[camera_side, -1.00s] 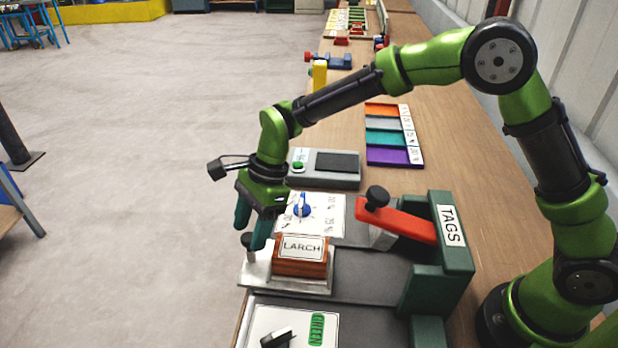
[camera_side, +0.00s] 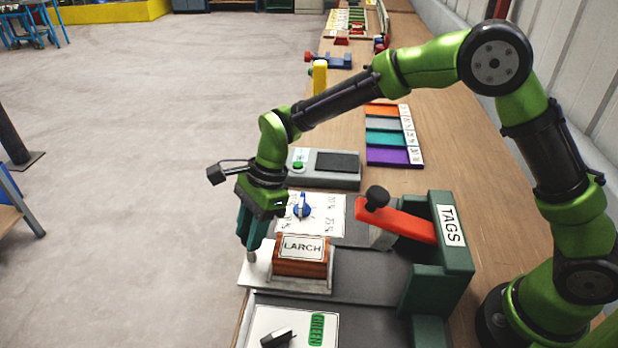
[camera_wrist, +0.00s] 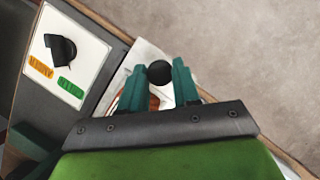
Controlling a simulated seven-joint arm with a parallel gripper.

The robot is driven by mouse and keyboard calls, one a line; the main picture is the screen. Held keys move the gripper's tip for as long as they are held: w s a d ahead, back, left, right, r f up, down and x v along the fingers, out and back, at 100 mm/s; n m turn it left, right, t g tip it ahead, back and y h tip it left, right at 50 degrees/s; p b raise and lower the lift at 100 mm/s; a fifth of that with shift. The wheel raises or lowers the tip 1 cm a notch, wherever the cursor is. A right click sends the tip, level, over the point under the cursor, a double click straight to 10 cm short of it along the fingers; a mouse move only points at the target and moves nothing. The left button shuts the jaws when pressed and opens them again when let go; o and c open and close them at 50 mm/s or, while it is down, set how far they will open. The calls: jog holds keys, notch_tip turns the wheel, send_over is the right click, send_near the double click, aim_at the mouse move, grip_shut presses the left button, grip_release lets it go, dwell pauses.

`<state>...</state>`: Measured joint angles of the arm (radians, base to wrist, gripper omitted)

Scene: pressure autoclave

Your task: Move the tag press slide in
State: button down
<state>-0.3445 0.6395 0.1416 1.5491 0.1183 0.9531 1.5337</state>
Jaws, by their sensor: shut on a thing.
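The tag press slide is a pale metal plate (camera_side: 257,272) at the left, outer end of the dark track of the tag press (camera_side: 455,262). It carries a red-brown block labelled LARCH (camera_side: 302,257). My gripper (camera_side: 251,250) points down at the slide's outer end and is shut on its knob. In the wrist view the round black knob (camera_wrist: 159,73) sits between the two teal fingertips. The slide plate (camera_wrist: 146,54) shows partly behind the fingers there. The press's red lever (camera_side: 402,223) with a black knob is above the track, to the right of the slide.
A white dial panel with a blue knob (camera_side: 303,207) lies just behind the slide. A panel with a black knob and a GREEN label (camera_side: 316,330) lies in front. A grey device with a green button (camera_side: 298,166) stands farther back. The track between slide and press is clear.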

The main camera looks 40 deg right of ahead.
aim_at(290, 247)
jog(key=s+d, duration=0.5)
jog(key=shift+s+d, duration=0.4)
jog(key=c, duration=0.8)
grip_release()
jog(key=v, duration=1.7)
jog(key=shift+a, duration=0.1)
